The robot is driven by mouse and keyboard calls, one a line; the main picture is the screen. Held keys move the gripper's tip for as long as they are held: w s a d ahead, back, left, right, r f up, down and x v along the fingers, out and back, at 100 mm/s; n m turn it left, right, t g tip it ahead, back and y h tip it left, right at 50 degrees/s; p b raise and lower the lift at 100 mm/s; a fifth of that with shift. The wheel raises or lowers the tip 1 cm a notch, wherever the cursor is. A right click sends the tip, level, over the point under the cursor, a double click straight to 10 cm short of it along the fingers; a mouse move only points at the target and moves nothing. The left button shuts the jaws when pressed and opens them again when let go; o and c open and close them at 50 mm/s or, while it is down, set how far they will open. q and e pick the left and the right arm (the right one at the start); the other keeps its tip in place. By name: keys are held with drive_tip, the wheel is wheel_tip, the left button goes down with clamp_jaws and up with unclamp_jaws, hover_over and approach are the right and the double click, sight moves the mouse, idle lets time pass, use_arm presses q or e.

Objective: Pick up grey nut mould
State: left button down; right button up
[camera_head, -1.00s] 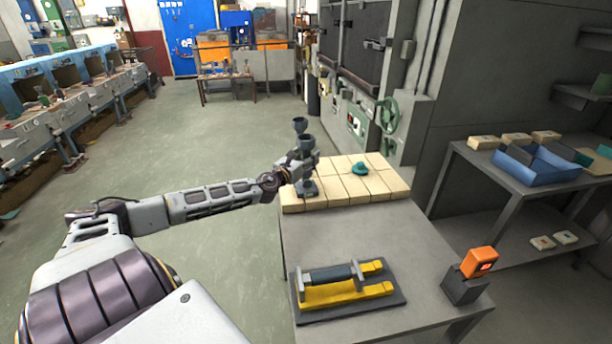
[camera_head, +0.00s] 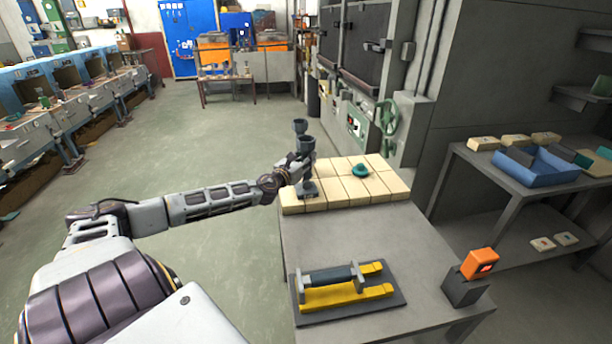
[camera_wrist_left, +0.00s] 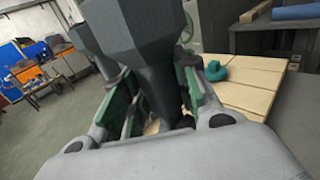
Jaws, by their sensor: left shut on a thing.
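The grey nut mould (camera_head: 306,145) is a dark grey cup on a stem, upright at the left end of the pale blocks. Its faceted body and narrower stem fill the middle of the left wrist view (camera_wrist_left: 155,50). My left gripper (camera_head: 300,168) is shut on its stem, with a green-lined finger on each side. A second dark grey cup (camera_head: 300,124) stands just behind, and shows partly at the upper left of the wrist view (camera_wrist_left: 92,28). The mould's foot is partly hidden by the gripper; I cannot tell whether it touches the blocks. My right gripper is not in view.
Pale blocks (camera_head: 376,190) cover the table's far end, with a teal piece (camera_head: 360,170) on them. A yellow-and-dark fixture (camera_head: 345,290) and an orange device (camera_head: 480,263) stand nearer. The grey table (camera_head: 400,240) between is clear. A blue tray (camera_head: 540,170) lies on the right bench.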

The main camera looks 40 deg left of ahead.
sight(306, 139)
use_arm(q)
drive_tip(key=shift+r, duration=0.2)
drive_tip(key=shift+r+p, duration=0.6)
drive_tip(key=shift+r, duration=2.95)
drive_tip(key=shift+r+p, duration=0.55)
drive_tip(key=shift+r, duration=0.75)
drive_tip(key=shift+a, duration=0.15)
